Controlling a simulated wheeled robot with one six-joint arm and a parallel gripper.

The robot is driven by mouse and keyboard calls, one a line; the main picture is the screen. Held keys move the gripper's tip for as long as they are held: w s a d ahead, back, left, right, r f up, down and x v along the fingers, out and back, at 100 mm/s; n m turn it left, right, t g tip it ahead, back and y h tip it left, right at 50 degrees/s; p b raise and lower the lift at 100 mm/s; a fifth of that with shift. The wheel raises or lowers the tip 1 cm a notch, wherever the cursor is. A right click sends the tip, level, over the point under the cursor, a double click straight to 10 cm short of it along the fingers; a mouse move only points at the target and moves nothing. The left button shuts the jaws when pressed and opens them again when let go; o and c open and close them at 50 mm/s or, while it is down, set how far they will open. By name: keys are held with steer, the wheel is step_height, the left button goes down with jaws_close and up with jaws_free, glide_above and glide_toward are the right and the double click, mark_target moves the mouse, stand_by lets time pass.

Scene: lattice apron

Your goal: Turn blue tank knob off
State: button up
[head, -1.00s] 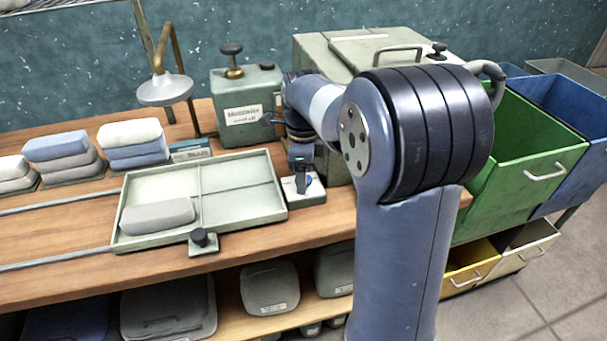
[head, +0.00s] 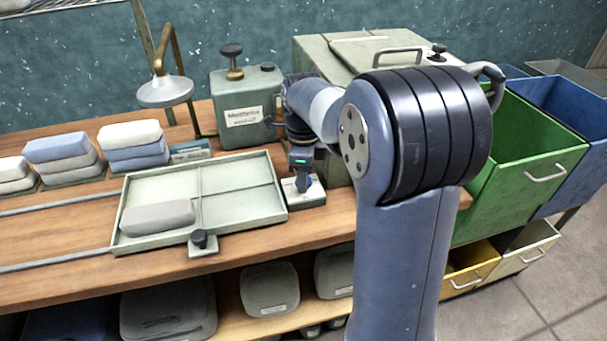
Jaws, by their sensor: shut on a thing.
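The blue knob (head: 304,184) sits on a small pale base plate (head: 312,195) on the wooden bench, just right of the shallow tray. My gripper (head: 303,175) points down over the plate and is shut on the knob. The fingers and wrist hide much of the knob, so its exact pointing direction is hard to read. A green light shows on the gripper body.
The pale tray (head: 240,216) with a grey folded cloth (head: 157,217) and a dark knob (head: 199,238) lies close left. A green-grey tank (head: 243,118) and a large lidded box (head: 335,55) stand behind. Green (head: 535,150) and blue bins (head: 575,105) are at right.

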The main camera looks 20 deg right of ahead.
steer(key=n+p, duration=0.3)
steer(key=n, duration=0.1)
steer(key=shift+r+n, duration=0.15)
steer(key=shift+n, duration=0.15)
steer(key=n+p, duration=0.2)
steer(key=n, duration=0.2)
steer(key=shift+n, duration=0.3)
steer(key=n+p, duration=0.1)
steer(key=n, duration=0.3)
steer(key=shift+n+p, duration=0.55)
steer(key=shift+n, duration=1.75)
steer(key=o, duration=1)
